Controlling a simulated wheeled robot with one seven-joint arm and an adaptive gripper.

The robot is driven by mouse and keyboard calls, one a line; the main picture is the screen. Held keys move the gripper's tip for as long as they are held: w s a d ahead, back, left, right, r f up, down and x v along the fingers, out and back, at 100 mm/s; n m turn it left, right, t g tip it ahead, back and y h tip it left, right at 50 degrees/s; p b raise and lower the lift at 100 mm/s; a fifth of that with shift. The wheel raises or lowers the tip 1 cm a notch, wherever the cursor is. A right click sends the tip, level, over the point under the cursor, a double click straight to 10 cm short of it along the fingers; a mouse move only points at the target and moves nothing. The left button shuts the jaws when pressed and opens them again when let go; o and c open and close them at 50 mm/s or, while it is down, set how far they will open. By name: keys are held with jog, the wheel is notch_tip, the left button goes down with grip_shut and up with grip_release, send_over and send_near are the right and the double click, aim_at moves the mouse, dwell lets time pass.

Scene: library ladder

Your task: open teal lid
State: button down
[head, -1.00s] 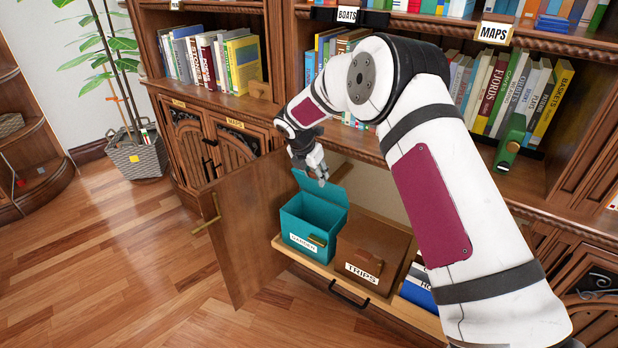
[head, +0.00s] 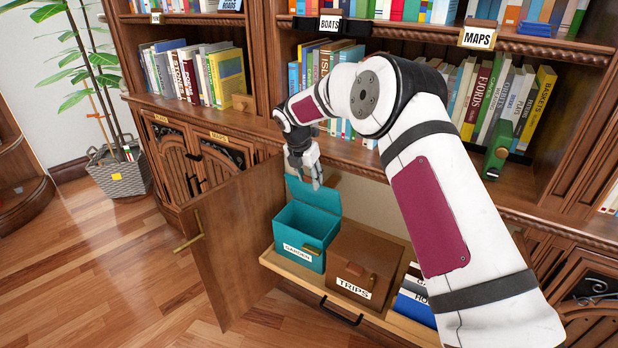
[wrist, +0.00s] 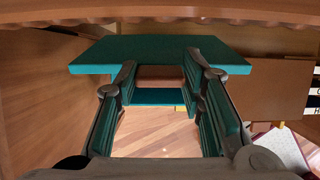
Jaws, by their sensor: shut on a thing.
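The teal box (head: 296,250), labelled GARDEN, stands on the pulled-out shelf of the low cabinet. Its teal lid (head: 313,198) is raised at the back, and the box's inside shows. My gripper (head: 317,184) is at the lid's upper edge, pointing down, shut on the lid. In the wrist view the teal lid (wrist: 100,53) spans behind the fingertips of my gripper (wrist: 162,74). A brown block shows between the fingers, with floor below it. The exact contact is hard to see.
A brown TRIPS box (head: 370,250) stands right of the teal box. Books (head: 416,300) lie beyond it. The open cabinet door (head: 225,245) stands to the left. The bookcase ledge is just above and behind my gripper. Wooden floor (head: 130,285) is clear at left.

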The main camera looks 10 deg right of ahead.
jog(key=shift+w+r, duration=0.1)
jog(key=shift+r, duration=0.05)
dwell(0.6)
jog(key=c, duration=1)
grip_release()
jog(key=shift+c, duration=0.2)
jog(key=v, duration=1.2)
